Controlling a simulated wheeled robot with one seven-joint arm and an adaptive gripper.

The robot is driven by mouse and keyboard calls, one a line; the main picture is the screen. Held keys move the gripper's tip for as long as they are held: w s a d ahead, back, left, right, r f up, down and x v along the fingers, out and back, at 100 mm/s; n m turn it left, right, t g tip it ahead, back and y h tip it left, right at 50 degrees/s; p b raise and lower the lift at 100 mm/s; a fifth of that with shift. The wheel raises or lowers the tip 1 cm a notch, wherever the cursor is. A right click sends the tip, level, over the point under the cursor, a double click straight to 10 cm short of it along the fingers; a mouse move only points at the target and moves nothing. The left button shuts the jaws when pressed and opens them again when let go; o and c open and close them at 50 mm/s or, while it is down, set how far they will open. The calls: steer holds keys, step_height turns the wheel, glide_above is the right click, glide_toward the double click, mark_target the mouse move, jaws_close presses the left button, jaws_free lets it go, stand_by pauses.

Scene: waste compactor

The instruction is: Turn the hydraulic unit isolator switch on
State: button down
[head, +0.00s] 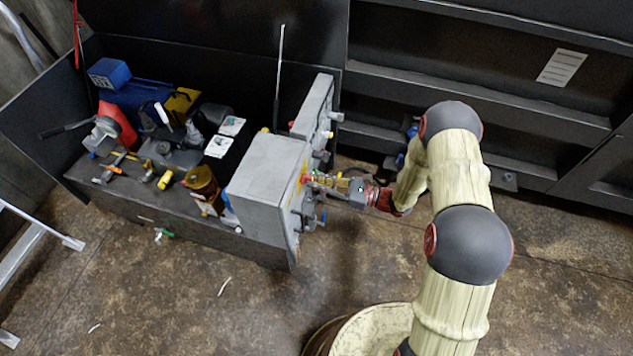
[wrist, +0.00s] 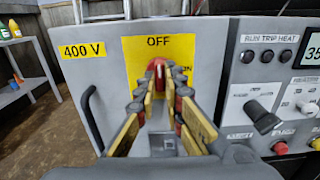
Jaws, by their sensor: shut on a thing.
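The isolator switch is a red handle (wrist: 157,68) on a yellow plate (wrist: 135,48) on the front of a grey box. The plate reads OFF at the top and ON at the right, partly hidden by a finger. The handle looks upright, toward OFF. My gripper (wrist: 158,88) is shut on the handle, one finger on each side, and the fingers hide its lower part. In the head view, my gripper (head: 312,179) reaches the front face of the grey box (head: 262,182) from the right; the handle is barely visible there.
A second grey panel (wrist: 266,85) with a black selector knob (wrist: 262,117), buttons and a display stands to the right in the wrist view. A black handle (wrist: 90,115) sits left of the switch. A dark bench (head: 165,222) holds tools and containers. Floor is open in front.

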steer(key=shift+m, duration=0.3)
steer(key=shift+s+r+m+p, duration=0.1)
steer(key=shift+m+p, duration=4.15)
steer(key=shift+m, duration=4.35)
steer(key=c, duration=2)
jaws_free()
steer(key=shift+c, duration=0.2)
steer(key=shift+o, duration=0.7)
steer(key=shift+d, duration=0.1)
